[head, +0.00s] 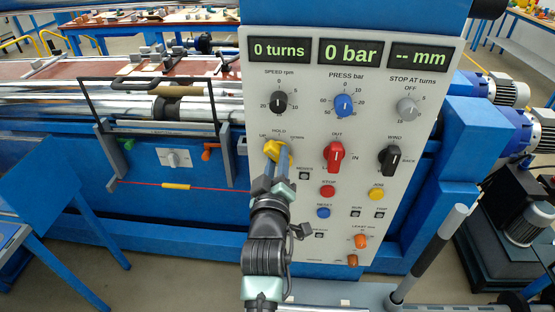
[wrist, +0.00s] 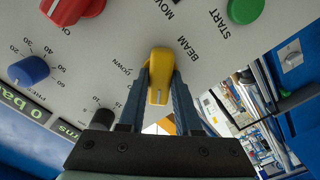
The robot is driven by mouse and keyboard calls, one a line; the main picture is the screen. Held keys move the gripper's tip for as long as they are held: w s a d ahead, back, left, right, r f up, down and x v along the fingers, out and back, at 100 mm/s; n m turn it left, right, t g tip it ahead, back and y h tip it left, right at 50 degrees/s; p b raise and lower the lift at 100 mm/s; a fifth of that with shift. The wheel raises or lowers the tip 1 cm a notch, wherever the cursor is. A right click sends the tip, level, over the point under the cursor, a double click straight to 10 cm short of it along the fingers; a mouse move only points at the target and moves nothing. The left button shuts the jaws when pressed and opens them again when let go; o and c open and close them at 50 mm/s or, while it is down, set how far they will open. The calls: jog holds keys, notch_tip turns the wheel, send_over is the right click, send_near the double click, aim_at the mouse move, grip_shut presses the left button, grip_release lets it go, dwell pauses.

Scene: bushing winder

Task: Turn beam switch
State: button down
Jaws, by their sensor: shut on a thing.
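The beam switch is a yellow knob (head: 271,150) at the left of the grey control panel, with HOLD, UP and DOWN marked around it. In the wrist view the yellow knob (wrist: 158,60) sits under the word BEAM, its white mark at the end nearer my gripper. My gripper (head: 271,180) reaches up from below in the head view, its fingers on the knob. In the wrist view the gripper (wrist: 160,90) has a finger on each side of the knob, shut on it. The fingers hide part of the knob's lower end in the head view.
A red knob (head: 334,157) and a black knob (head: 389,160) are to the right on the panel (head: 310,100). A red STOP button (head: 327,191) and a blue RESET button (head: 323,212) lie close beside my gripper. A green START button (wrist: 246,9) shows in the wrist view.

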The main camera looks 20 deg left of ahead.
jog(key=shift+f, duration=0.1)
jog(key=m+b, duration=0.3)
jog(key=m, duration=0.1)
jog(key=shift+m, duration=0.4)
jog(key=shift+m+b, duration=0.75)
jog(key=shift+m, duration=1.05)
jog(key=c, duration=0.6)
grip_release()
jog(key=b+v, duration=0.2)
jog(key=v, duration=1.1)
